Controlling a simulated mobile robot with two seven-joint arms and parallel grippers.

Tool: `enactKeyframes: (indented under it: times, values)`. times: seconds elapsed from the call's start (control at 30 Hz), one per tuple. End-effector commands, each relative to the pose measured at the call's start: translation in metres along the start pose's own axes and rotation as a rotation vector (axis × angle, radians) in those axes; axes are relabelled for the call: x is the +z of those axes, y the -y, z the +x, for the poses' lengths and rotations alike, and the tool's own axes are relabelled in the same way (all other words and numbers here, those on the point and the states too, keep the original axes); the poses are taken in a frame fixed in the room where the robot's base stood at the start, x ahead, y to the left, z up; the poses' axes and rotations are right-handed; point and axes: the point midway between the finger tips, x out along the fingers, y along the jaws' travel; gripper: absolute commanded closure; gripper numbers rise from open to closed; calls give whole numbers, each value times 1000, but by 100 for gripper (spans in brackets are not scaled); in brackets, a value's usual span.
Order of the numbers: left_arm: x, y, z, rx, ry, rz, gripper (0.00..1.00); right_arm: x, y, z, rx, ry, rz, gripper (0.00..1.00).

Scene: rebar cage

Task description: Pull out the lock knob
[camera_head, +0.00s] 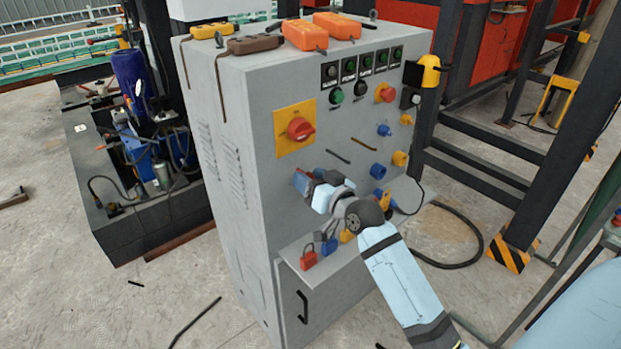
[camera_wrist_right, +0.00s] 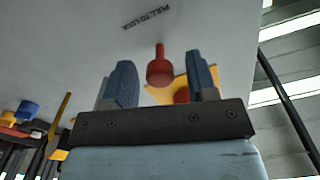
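The lock knob (camera_wrist_right: 160,70) is red and round on a thin red stem that runs to the grey panel. The words "PULL TO LOCK" are printed near it. In the wrist view my right gripper (camera_wrist_right: 162,82) is open, with one blue finger on each side of the knob and visible gaps between. I cannot tell how deep the knob sits between the fingers. In the head view my right gripper (camera_head: 305,182) is close to the front of the grey control cabinet (camera_head: 260,215) and largely hides the knob. My left gripper is not in view.
A red rotary switch (camera_head: 300,130) on a yellow plate sits above my right gripper. Blue and yellow sockets (camera_head: 378,171) are to the right. Padlocks (camera_head: 309,258) lie below on a shelf. Orange boxes (camera_head: 337,25) rest on top of the cabinet.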

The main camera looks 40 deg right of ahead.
Motion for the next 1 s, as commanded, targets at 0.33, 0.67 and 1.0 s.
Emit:
enactKeyframes:
  times: [0.33, 0.67, 1.0]
  values:
    - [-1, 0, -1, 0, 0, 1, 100, 0, 0, -27, 0, 2, -2, 48]
    - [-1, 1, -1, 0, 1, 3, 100, 1, 0, -99, 1, 3, -2, 48]
    - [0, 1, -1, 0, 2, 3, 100, 0, 0, -136, 0, 0, 0, 48]
